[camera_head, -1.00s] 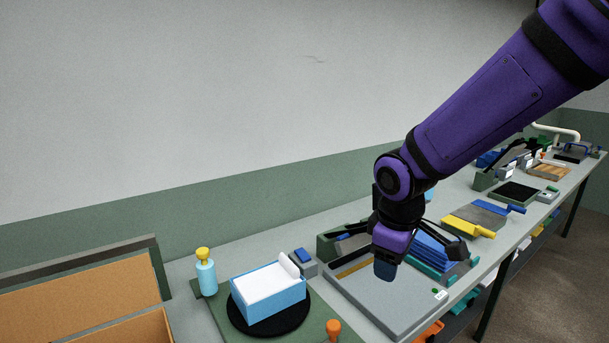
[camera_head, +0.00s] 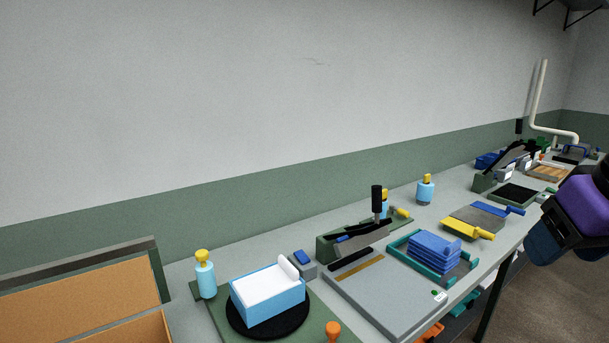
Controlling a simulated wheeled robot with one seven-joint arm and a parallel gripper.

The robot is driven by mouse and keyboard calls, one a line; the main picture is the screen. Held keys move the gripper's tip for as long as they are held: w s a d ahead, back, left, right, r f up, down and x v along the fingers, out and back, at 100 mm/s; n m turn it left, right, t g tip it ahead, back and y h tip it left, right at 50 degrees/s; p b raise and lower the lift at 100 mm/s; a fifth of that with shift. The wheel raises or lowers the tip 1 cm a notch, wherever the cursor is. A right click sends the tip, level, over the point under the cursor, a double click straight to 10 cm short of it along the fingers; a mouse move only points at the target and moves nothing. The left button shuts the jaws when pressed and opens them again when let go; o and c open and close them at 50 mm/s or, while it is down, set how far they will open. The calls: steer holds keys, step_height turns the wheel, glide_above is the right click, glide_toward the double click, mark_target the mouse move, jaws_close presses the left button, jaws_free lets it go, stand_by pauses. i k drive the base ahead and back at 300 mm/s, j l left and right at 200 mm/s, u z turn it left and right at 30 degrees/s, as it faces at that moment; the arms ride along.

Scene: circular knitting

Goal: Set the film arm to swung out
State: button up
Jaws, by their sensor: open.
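No part is clearly recognisable as the film arm. A green base plate (camera_head: 214,314) at the lower left carries a black round disc (camera_head: 238,321) with a light blue box (camera_head: 272,301) on it. A light blue cylinder with a yellow top (camera_head: 206,278) stands upright at the plate's back left. An orange knob (camera_head: 333,330) stands at its front right, near the bottom edge; I cannot tell whether it belongs to the film arm. My gripper (camera_head: 565,228) is open at the right edge, partly cut off, well away from the plate and touching nothing visible.
Right of the plate are a grey flat-topped device (camera_head: 385,299) with a raised black handle (camera_head: 377,198), a teal tray (camera_head: 463,277) of blue pieces, and a yellow-handled tool (camera_head: 466,229). The space above the table is clear.

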mark_target(204, 269)
steer(key=i+u, duration=0.2)
steer(key=u, duration=0.2)
steer(key=i+u, duration=0.15)
steer(key=u, duration=0.2)
steer(key=i+u, duration=0.2)
steer(key=u, duration=0.2)
